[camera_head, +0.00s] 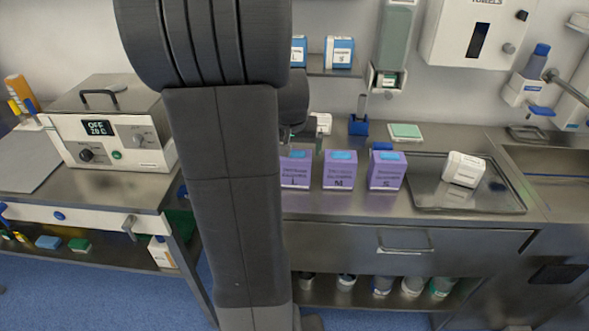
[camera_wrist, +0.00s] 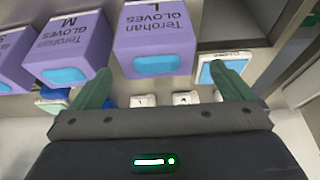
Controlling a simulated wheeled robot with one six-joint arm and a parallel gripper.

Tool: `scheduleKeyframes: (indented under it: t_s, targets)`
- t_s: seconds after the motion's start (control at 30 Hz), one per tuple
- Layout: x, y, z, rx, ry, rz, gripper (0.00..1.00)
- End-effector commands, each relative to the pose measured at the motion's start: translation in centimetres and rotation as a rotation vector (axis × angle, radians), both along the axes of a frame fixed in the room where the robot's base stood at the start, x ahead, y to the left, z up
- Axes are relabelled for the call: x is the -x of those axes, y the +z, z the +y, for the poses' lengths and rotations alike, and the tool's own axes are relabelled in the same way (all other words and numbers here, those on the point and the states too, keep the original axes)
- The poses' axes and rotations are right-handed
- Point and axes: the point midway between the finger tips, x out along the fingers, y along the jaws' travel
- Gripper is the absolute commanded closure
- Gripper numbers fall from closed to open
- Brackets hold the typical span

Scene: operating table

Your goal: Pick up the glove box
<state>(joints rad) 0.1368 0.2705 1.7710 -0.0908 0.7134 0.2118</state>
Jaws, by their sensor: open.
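Three purple glove boxes with blue openings stand in a row on the steel counter. In the head view the left box (camera_head: 296,172) is partly hidden by my arm; the M box (camera_head: 340,173) and S box (camera_head: 387,173) stand to its right. In the wrist view the L box (camera_wrist: 155,35) is central, with the M box (camera_wrist: 72,48) to its left and another box (camera_wrist: 15,60) at the edge. My gripper (camera_wrist: 160,70) is open, its green fingers spread toward the L box with nothing held between them. In the head view it is mostly hidden behind my arm.
A steel tray (camera_head: 425,203) holding a white block (camera_head: 464,168) lies right of the boxes. A heated bath (camera_head: 110,130) stands at left. Small containers, a blue holder (camera_head: 358,126) and a shelf (camera_head: 330,67) are behind the boxes. The sink is at far right.

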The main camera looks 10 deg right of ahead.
Motion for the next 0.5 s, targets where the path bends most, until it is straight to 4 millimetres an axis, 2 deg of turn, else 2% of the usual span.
scheduleKeyframes:
  t_s: [0.23,0.5]
  targets:
    - [-0.3,-1.6,-0.2,-0.001,-0.001,0.004,0.0]
    - [-1.2,-5.0,-0.8,-0.001,-0.001,0.003,0.0]
